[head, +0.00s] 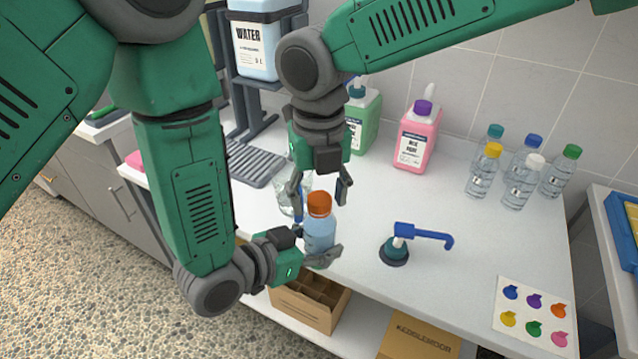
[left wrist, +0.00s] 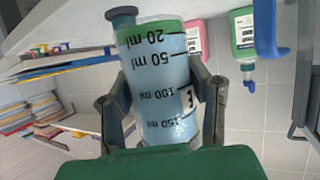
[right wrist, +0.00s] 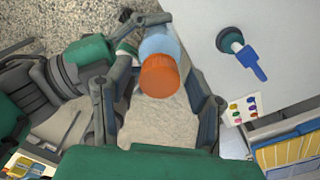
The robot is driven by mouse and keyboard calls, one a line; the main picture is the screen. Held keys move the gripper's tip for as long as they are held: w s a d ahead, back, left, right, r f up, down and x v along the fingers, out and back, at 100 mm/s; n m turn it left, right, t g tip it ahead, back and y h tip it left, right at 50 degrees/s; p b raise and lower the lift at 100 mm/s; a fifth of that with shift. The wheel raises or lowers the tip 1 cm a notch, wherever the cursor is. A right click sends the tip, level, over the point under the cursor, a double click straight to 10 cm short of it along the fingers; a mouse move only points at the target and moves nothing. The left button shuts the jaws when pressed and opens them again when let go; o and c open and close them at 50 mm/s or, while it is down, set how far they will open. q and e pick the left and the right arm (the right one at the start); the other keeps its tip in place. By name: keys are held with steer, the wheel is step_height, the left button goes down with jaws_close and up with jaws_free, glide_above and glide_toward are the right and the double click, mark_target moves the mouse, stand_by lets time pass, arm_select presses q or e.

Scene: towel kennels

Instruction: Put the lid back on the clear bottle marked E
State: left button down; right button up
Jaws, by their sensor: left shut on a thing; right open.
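In the left wrist view the bottle (left wrist: 160,80) shows millilitre marks and a small label with an E. My left gripper (head: 312,256) is shut on the bottle's body from the front. The orange lid (head: 319,203) sits on top of the bottle; I cannot tell whether it is screwed tight. My right gripper (head: 321,192) points down from above, open, its fingers on either side of the lid. In the right wrist view the lid (right wrist: 160,76) lies between those open fingers.
A clear vessel (head: 288,202) stands just behind the bottle. A blue-handled device (head: 425,236) is to the right, with a card of colour spots (head: 534,312) beyond. Several capped bottles (head: 521,182) and a pink jug (head: 418,140) stand at the back. An open carton (head: 315,312) is below.

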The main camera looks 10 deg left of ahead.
jaws_close()
steer(key=m, duration=1.3)
steer(key=shift+a, duration=0.1)
steer(key=shift+o, duration=0.3)
jaws_free()
